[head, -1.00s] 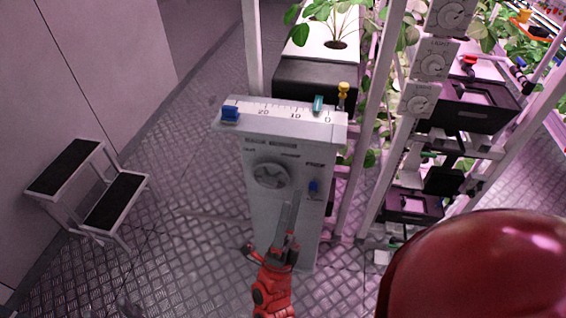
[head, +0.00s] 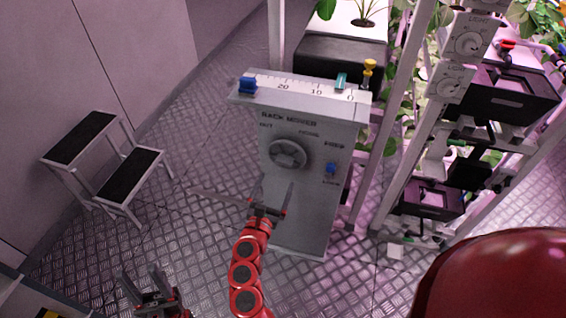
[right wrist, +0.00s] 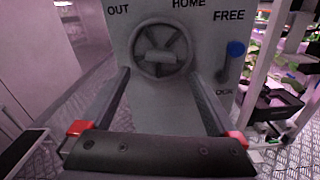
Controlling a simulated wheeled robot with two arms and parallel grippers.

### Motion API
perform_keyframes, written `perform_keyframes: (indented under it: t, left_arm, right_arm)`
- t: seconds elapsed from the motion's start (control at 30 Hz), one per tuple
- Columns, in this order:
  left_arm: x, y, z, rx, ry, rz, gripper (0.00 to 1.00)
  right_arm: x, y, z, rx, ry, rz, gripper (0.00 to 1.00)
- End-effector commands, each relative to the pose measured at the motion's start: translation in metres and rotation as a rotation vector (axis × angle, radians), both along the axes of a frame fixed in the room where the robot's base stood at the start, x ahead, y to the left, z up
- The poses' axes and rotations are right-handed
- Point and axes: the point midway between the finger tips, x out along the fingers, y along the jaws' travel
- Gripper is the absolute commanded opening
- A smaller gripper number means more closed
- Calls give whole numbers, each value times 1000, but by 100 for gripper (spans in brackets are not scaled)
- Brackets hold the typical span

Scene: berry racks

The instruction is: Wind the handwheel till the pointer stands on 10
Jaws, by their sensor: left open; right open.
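The grey cabinet labelled RACK MOVER (head: 300,215) carries a grey spoked handwheel (head: 288,154), which also shows ahead in the right wrist view (right wrist: 162,52). On the scale (head: 300,90) on top, a teal marker (head: 341,80) stands between 0 and 10, nearer 0. A blue block (head: 247,86) sits at the left end, beyond 20. A blue-knobbed lever (head: 331,168) sits between FREE and LOCK, its knob (right wrist: 235,48) towards FREE. My right gripper (head: 275,190) is open and empty, below and short of the wheel. My left gripper (head: 146,282) is open, low at the left.
A two-step stool (head: 130,180) stands left of the cabinet. A rack upright (head: 385,130) and dials (head: 468,42) are close on the right. A yellow knob (head: 368,70) is behind the scale's right end.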

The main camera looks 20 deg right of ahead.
Motion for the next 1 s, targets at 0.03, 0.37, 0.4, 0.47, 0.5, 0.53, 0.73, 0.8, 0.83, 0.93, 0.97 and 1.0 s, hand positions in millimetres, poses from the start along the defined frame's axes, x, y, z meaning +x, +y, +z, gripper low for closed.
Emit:
perform_keyframes:
  t: [0.03, 0.37, 0.4, 0.47, 0.5, 0.53, 0.73, 0.8, 0.83, 0.93, 0.97, 1.0]
  left_arm:
    - [0, 0, 5, 0, 0, 0, 50]
    - [0, 0, 16, 0, 0, 0, 50]
    - [0, 0, 17, 0, 0, 0, 50]
    - [0, 0, 17, 0, 0, 0, 50]
    - [0, 0, 17, 0, 0, 0, 50]
    - [0, 0, 17, 0, 0, 0, 50]
    - [0, 0, 17, 0, 0, 0, 50]
    - [0, 0, 17, 0, 0, 0, 50]
    - [0, 0, 17, 0, 0, 0, 50]
    - [0, 0, 17, 0, 0, 0, 50]
    - [0, 0, 17, 0, 0, 0, 50]
    - [0, 0, 17, 0, 0, 0, 50]
  right_arm:
    - [11, -8, 5, -1, -3, -5, 95]
    - [59, -40, 1, -3, 1, -1, 95]
    - [62, -42, 1, -2, 1, -2, 95]
    - [65, -45, 1, -2, -1, -2, 95]
    - [67, -46, 1, -2, -1, -2, 95]
    - [67, -46, 1, -2, -1, -2, 95]
    - [68, -47, 0, -3, 0, -2, 95]
    - [68, -47, 0, -2, 0, -3, 95]
    - [68, -47, 0, -3, 0, -2, 90]
    - [68, -47, 0, -3, 0, -2, 72]
    - [68, -47, 0, -2, 1, -2, 66]
    - [68, -47, 0, -2, 1, -2, 59]
